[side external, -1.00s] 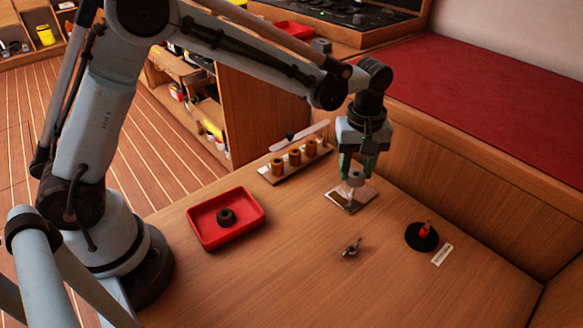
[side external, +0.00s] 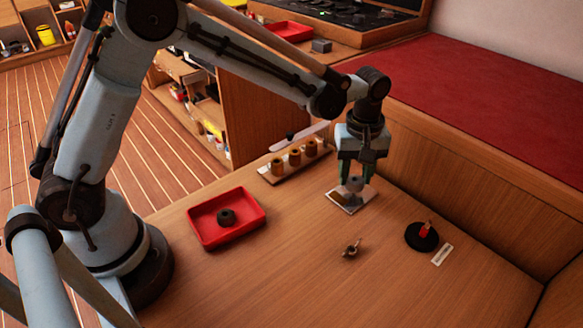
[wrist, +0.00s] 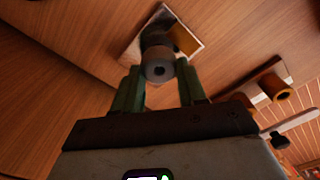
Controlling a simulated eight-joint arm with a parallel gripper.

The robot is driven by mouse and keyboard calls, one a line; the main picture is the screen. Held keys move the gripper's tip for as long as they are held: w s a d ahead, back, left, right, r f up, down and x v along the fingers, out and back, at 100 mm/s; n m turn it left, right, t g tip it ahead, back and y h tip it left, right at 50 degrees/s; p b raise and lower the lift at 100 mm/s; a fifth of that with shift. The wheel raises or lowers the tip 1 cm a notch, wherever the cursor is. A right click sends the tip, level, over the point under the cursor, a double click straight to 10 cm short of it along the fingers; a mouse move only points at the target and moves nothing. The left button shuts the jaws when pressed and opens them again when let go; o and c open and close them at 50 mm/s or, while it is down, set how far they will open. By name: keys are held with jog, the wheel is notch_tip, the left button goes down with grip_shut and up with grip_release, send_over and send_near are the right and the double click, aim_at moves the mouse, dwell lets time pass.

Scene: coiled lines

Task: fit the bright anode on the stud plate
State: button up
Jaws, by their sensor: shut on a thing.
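My gripper (side external: 357,172) is shut on a grey cylinder with a hole in its end, the bright anode (side external: 355,184), and holds it upright over the stud plate (side external: 349,206). In the wrist view the anode (wrist: 158,68) sits between the two green fingers (wrist: 160,88), with its holed end toward the camera. The light square plate (wrist: 133,48) lies behind it, with a brownish patch on one side. The anode hides the plate's middle, so I cannot tell whether it touches the plate or surrounds a stud.
A red tray (side external: 197,238) holds a dark ring-shaped piece (side external: 226,217). A rack with brown cylinders (side external: 294,158) stands behind. A small metal wing-shaped part (side external: 351,249), a black disc with a red-topped piece (side external: 424,231) and a white label (side external: 442,255) lie in front. The front table is mostly clear.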

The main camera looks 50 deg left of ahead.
jog(key=shift+f, duration=0.25)
jog(key=shift+f, duration=0.35)
jog(key=shift+f, duration=0.5)
jog(key=o, duration=1.2)
jog(key=shift+r, duration=3)
jog(key=shift+r, duration=0.1)
